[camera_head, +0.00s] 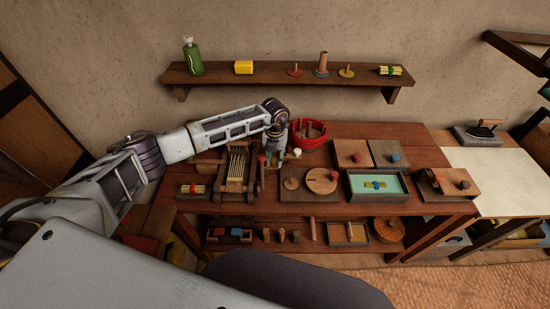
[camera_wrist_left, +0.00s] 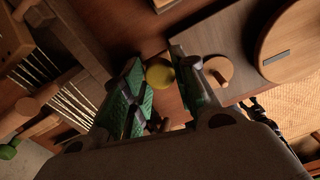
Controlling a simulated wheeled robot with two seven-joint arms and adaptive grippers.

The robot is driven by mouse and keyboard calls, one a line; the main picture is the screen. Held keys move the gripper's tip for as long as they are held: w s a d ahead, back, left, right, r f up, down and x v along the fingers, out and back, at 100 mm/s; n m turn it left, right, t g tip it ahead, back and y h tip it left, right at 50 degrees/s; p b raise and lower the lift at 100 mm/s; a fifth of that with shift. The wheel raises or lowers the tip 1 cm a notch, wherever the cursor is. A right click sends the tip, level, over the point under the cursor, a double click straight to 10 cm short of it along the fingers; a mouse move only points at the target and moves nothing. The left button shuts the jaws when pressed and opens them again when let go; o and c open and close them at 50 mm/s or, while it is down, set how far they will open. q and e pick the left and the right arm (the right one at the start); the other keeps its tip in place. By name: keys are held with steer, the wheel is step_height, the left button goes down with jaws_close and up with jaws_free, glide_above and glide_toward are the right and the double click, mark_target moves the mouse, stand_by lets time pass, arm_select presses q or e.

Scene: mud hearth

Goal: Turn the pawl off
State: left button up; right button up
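A wooden frame with pale strings (camera_head: 236,167) stands at the left of the table. It also shows at the left edge of the wrist view (camera_wrist_left: 65,100). I cannot clearly pick out the pawl; it may be on this frame's right side, partly hidden by my gripper. My left gripper (camera_head: 274,160) points down just right of the frame. In the wrist view its green-padded fingers (camera_wrist_left: 165,92) stand apart. A yellow round knob (camera_wrist_left: 160,74) shows between them, with no clear contact.
A board with a round wooden disc (camera_head: 321,181) is to the right, then a green-lined tray (camera_head: 376,198). A wall shelf (camera_head: 290,78) holds small items. A lower shelf holds more things.

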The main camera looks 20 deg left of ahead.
arm_select(q)
steer(key=shift+c, duration=1.4)
